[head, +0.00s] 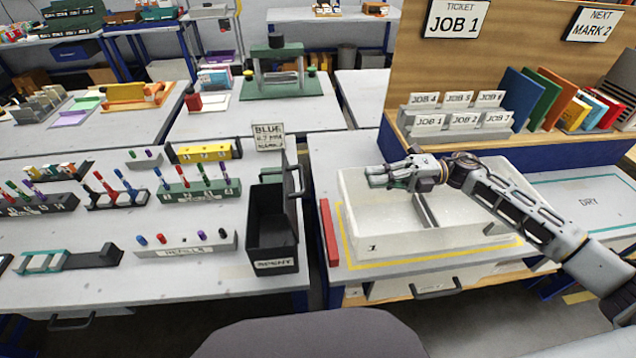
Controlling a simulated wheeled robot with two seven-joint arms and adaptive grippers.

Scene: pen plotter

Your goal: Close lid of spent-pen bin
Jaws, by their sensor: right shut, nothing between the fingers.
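The spent-pen bin (272,266) is a black open-topped box with a white SPENT label, at the right end of the left bench. Its dark inside shows from above. A dark panel with a handle (296,181) stands raised at the bin's back right; it looks like its lid, standing open. My right gripper (374,176) is shut and empty. It is over the white plotter bed, to the right of the bin and apart from it. My left gripper is not in view.
Pen racks (200,190) and a refills block (187,245) stand left of the bin. A BLUE card (268,137) stands behind it. A red bar (329,232) lies along the plotter's left side. A gap separates the two benches.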

